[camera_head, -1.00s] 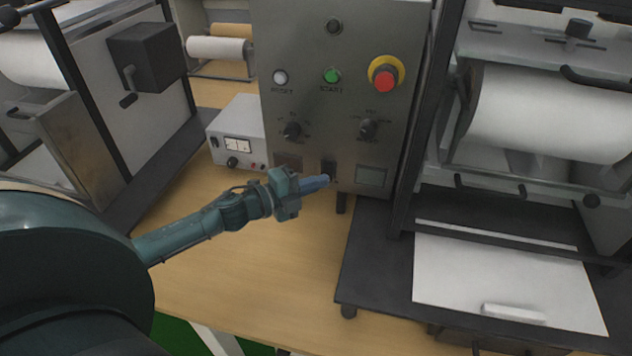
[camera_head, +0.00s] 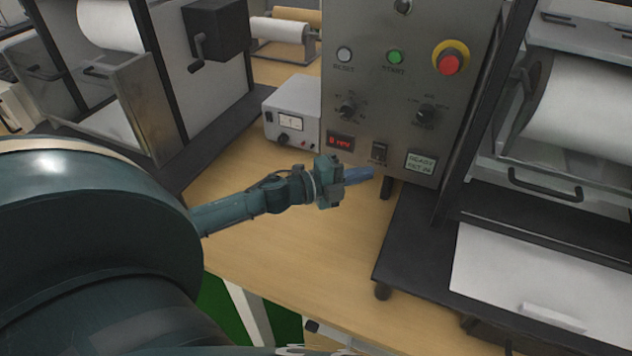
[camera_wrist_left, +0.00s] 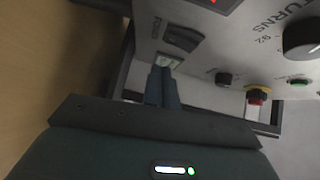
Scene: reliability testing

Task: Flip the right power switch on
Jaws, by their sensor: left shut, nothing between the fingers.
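The grey control panel (camera_head: 375,105) stands upright on the table. Its dark power switch (camera_head: 379,152) sits low on the front, between a lit red display (camera_head: 340,142) and a lit pale status display (camera_head: 420,163). My left gripper (camera_head: 371,173) is shut and empty, its blue-grey fingertips just below the switch in the head view and seemingly apart from it. In the left wrist view the shut fingers (camera_wrist_left: 163,85) point toward the panel, with the switch (camera_wrist_left: 183,39) beyond their tips. My right gripper is not in view.
A small white power supply box (camera_head: 291,110) stands left of the panel. A red emergency button (camera_head: 449,64) and dark knobs (camera_head: 425,114) project from the panel. Roll machines flank it on both sides. The wooden table (camera_head: 290,240) in front is bare.

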